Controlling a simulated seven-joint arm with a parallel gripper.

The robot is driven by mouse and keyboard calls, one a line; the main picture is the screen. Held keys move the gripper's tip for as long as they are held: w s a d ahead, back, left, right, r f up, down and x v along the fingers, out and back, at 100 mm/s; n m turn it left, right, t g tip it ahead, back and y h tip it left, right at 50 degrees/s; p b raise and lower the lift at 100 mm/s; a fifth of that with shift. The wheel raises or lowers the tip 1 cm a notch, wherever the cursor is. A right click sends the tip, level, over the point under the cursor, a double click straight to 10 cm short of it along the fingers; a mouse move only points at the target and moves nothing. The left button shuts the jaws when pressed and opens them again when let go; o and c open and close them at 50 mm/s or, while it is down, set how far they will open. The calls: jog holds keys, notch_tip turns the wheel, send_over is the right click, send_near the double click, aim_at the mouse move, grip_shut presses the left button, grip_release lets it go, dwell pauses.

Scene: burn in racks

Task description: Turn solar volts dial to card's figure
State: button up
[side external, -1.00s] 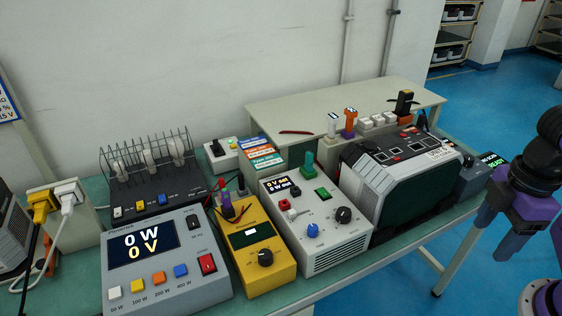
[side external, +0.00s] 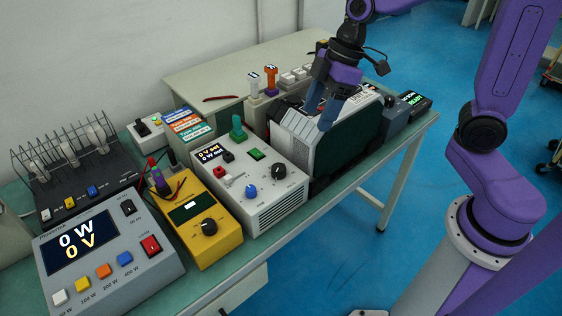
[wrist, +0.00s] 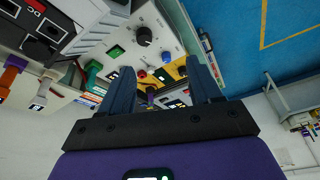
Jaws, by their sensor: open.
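The white solar supply box (side external: 277,213) stands mid-bench, its display reading "0 V set" and "0 W out". Its top has a black dial (side external: 279,171) and a blue knob (side external: 250,191); their labels are too small to read. In the wrist view the black dial (wrist: 144,36) and blue knob (wrist: 165,57) show beyond the fingers. The card stand (side external: 185,124) carries coloured cards with small, illegible print. My gripper (side external: 321,106) is open and empty above the grey power station, right of the supply box and apart from its dials. It also shows in the wrist view (wrist: 165,88).
The grey power station (side external: 300,133) stands right of the supply box. A yellow meter (side external: 220,234) and a grey load box (side external: 110,275) reading "0 W, 0 V" stand left. A green plug (side external: 237,128) rises behind the supply's controls.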

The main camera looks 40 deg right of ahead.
jog(key=w, duration=0.3)
send_near(279, 167)
jog(key=shift+t, duration=0.3)
jog(key=x, duration=0.8)
jog(key=shift+s+a+f, duration=0.1)
jog(key=shift+s+f, duration=0.1)
jog(key=shift+f, duration=0.1)
jog(key=c, duration=1)
